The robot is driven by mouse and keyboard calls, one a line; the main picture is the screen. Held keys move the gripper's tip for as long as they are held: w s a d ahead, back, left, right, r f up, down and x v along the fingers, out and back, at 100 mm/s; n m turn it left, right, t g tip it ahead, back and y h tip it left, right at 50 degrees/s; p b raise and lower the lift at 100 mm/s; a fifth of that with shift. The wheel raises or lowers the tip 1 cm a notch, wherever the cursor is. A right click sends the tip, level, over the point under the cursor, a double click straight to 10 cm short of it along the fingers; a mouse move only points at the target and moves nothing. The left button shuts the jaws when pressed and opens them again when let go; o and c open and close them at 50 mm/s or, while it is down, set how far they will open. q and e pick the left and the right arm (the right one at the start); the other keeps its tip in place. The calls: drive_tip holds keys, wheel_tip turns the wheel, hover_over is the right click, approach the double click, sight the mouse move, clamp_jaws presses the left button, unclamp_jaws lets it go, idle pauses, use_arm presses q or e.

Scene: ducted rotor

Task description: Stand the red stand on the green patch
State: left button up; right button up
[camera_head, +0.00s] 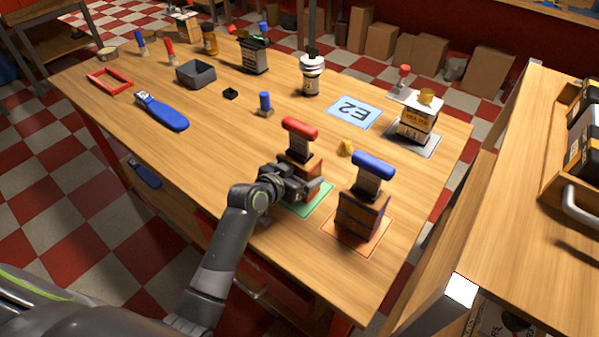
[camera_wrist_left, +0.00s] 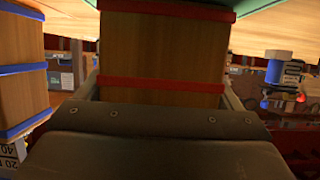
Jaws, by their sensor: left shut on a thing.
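The red stand (camera_head: 299,146) is a wooden block with red bands and a red rounded top. It is upright over the green patch (camera_head: 318,203), whose edges show around its lower end. I cannot tell whether its base touches the patch. My left gripper (camera_head: 307,186) is shut on the block from the near side. In the left wrist view the red stand's wooden block (camera_wrist_left: 165,50) fills the space between the fingers, with green patch (camera_wrist_left: 262,7) at the top edge. My right gripper is not in view.
A blue-topped stand (camera_head: 362,207) is close on the right, on an orange patch (camera_head: 343,245). A blue E2 card (camera_head: 353,112) and a white-topped block (camera_head: 416,124) are farther back.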

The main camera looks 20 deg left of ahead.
use_arm(q)
drive_tip(key=shift+r, duration=0.1)
drive_tip(key=shift+f, duration=0.2)
drive_tip(key=o, duration=1)
drive_tip(key=shift+o, duration=0.2)
drive_tip(key=shift+r, duration=0.15)
drive_tip(key=v, duration=1.2)
